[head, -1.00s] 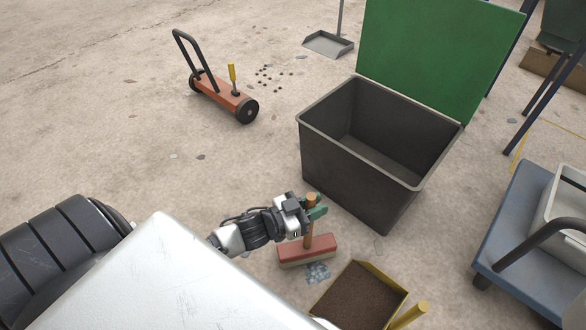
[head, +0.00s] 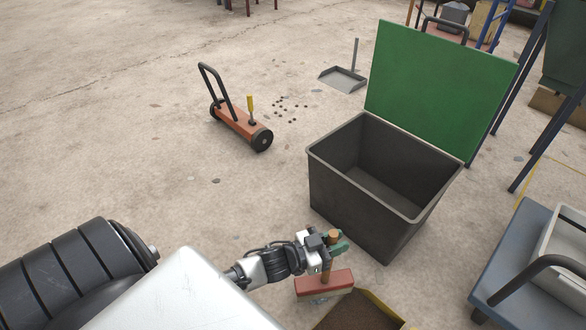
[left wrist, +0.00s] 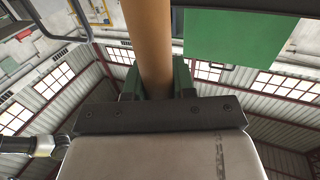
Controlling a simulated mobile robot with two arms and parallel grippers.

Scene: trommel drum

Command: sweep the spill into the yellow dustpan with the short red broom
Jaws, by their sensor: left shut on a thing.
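My left gripper (head: 330,243) is shut on the upright wooden handle of the short red broom (head: 323,284). In the left wrist view, the broom's handle (left wrist: 150,45) stands between the gripper's green fingers (left wrist: 158,82). The broom's red head is low, at or near the floor. A little of a grey patch, seemingly the spill (head: 319,300), shows at the head's lower edge; the rest is hidden or out of frame. The yellow dustpan (head: 388,305), with a brown inside, is just right of the broom head and cut off by the bottom edge. My right gripper is not in view.
A dark open bin (head: 335,195) with a green lid (head: 440,90) stands behind the broom. A blue cart (head: 515,255) is at right. The left floor is mostly clear.

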